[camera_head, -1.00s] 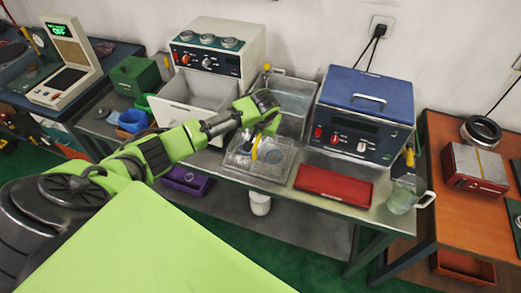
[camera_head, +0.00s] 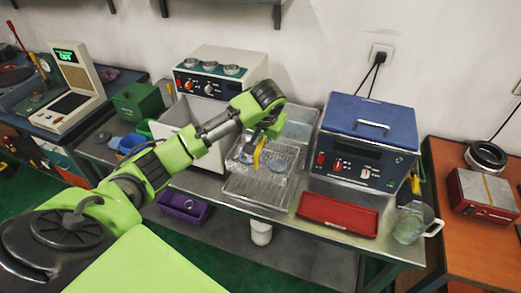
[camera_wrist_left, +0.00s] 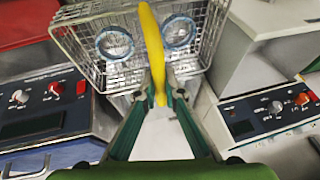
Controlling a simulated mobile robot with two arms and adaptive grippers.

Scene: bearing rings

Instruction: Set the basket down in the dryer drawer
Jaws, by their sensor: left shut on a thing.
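The wire basket (camera_head: 262,165) hangs from my left gripper (camera_head: 265,137) above the metal tray on the bench. My left gripper is shut on its yellow handle (camera_head: 257,155). In the left wrist view the basket (camera_wrist_left: 90,55) holds two blue-grey rings, and the fingertips (camera_wrist_left: 160,95) close on the handle (camera_wrist_left: 152,50). The white dryer (camera_head: 222,75) stands left of the basket, with its pale drawer (camera_head: 172,122) pulled out; my left arm covers part of it. The drawer also shows at the right of the wrist view (camera_wrist_left: 275,20). My right gripper is not in view.
The metal tray (camera_head: 250,193) lies below the basket. A steel basin (camera_head: 303,122) is behind, and a blue machine (camera_head: 365,140) stands to the right. A red tray (camera_head: 337,214) and glass jug (camera_head: 410,225) are near the front edge.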

